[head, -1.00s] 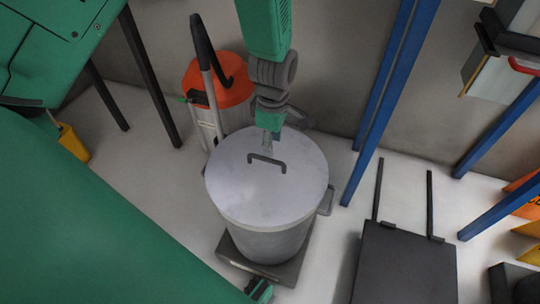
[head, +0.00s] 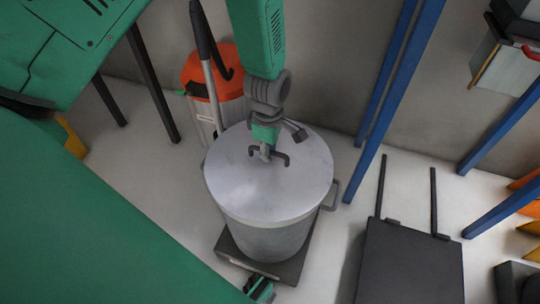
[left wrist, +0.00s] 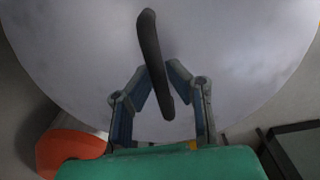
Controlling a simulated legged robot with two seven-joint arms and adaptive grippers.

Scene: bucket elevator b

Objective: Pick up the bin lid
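The round grey bin lid (head: 295,190) sits flat on the metal bin (head: 268,238), with a dark bent handle (head: 285,157) on its top. My left gripper (head: 265,155) is at the handle, on the side toward the wall. The pale lid (left wrist: 240,45) fills most of that view.
The bin stands on a dark low base (head: 290,268). An orange-topped canister (head: 205,72) with a hose stands behind it. A blue post (head: 395,90) and a dark flat cart (head: 410,265) are at the right. A large green panel (head: 90,225) fills the left. A side handle (head: 332,194) sticks out from the bin.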

